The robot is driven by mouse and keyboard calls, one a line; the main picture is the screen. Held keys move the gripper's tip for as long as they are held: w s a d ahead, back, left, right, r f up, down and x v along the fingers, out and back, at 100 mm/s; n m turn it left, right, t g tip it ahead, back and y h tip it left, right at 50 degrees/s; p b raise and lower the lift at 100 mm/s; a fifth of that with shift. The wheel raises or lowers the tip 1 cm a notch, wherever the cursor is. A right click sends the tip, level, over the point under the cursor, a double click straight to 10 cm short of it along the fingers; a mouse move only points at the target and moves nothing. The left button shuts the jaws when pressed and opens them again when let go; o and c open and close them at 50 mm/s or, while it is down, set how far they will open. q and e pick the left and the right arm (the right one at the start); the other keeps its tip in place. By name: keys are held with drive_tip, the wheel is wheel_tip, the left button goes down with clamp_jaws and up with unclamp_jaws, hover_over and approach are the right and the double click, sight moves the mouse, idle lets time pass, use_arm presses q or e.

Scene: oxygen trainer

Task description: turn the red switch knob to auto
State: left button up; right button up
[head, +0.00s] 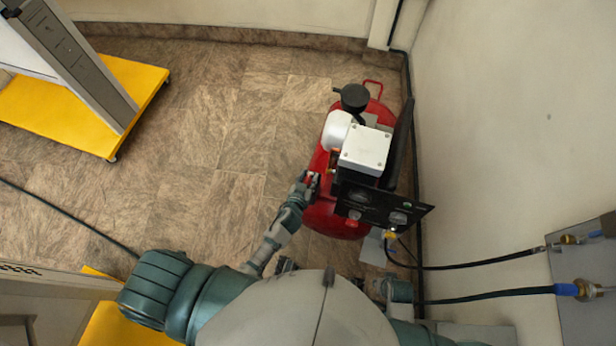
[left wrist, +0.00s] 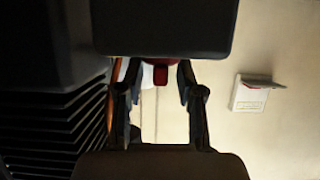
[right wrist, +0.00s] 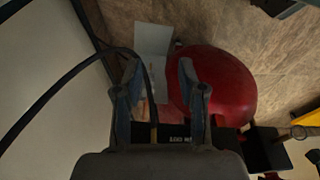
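My left gripper (head: 311,180) is at the left side of the compressor, left of that panel. In the left wrist view my left gripper (left wrist: 158,72) has its fingers apart. A small red part (left wrist: 161,76) shows between the fingertips, below a dark block; I cannot tell whether they touch it or which way it points. My right gripper (right wrist: 158,72) is open and empty in the right wrist view, beside the red tank (right wrist: 218,85).
A white box (head: 365,150) sits on top of the compressor. The pale wall (head: 500,110) is close on the right, with black hoses (head: 490,261) running to it. A yellow platform (head: 60,115) stands at the upper left. The tiled floor between is clear.

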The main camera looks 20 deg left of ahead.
use_arm(q)
clamp_jaws()
